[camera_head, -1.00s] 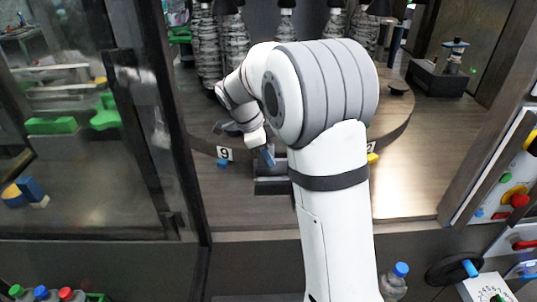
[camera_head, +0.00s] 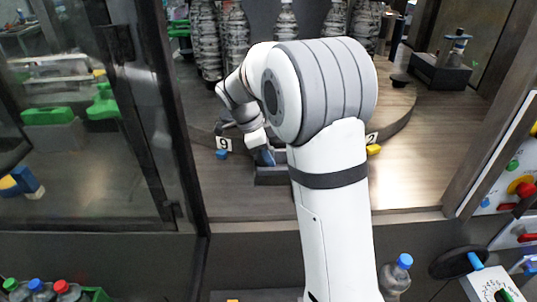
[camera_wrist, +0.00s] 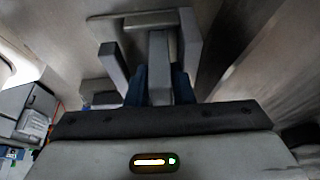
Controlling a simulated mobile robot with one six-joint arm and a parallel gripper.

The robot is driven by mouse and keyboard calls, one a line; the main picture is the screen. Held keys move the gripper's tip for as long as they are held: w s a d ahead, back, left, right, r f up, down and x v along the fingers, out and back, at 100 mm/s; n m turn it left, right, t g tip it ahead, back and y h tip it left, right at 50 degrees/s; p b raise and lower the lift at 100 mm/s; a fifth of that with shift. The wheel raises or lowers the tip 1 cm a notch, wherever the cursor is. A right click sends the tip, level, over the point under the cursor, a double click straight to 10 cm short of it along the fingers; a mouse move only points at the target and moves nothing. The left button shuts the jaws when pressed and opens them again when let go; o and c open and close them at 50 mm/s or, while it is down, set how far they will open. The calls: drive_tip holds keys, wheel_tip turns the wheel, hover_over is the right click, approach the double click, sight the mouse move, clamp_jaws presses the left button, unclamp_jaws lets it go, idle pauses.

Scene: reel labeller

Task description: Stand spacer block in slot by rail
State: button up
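My gripper (camera_wrist: 158,88) has blue fingers. In the wrist view they sit on both sides of a grey block (camera_wrist: 159,52), apparently the spacer block, and look shut on it. The block is between a short grey upright (camera_wrist: 113,66) at left and a taller grey wall, apparently the rail (camera_wrist: 190,40), at right. Whether its lower end is inside the slot is hidden. In the head view my gripper (camera_head: 264,157) is right at the dark fixture (camera_head: 270,176) at the round table's front edge. The block cannot be made out there.
Blue (camera_head: 221,154) and yellow (camera_head: 373,150) pieces lie either side of the fixture, near number tags. Clear bottles (camera_head: 237,40) stand behind my arm. A door frame (camera_head: 165,110) borders the left and a button panel (camera_head: 515,180) the right. The floor right of my arm (camera_head: 410,175) is clear.

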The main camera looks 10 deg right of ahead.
drive_tip(key=o, duration=0.3)
drive_tip(key=shift+r, duration=0.15)
drive_tip(key=shift+w, duration=0.1)
drive_tip(key=shift+r, duration=0.15)
drive_tip(key=shift+w+a+r, duration=0.1)
drive_tip(key=shift+a+r, duration=0.05)
drive_tip(key=shift+r, duration=0.1)
drive_tip(key=v, duration=0.6)
drive_tip(key=shift+a, duration=0.15)
drive_tip(key=shift+s+a+r+b, duration=0.1)
drive_tip(key=shift+s+r+b, duration=0.1)
drive_tip(key=shift+r+b, duration=0.15)
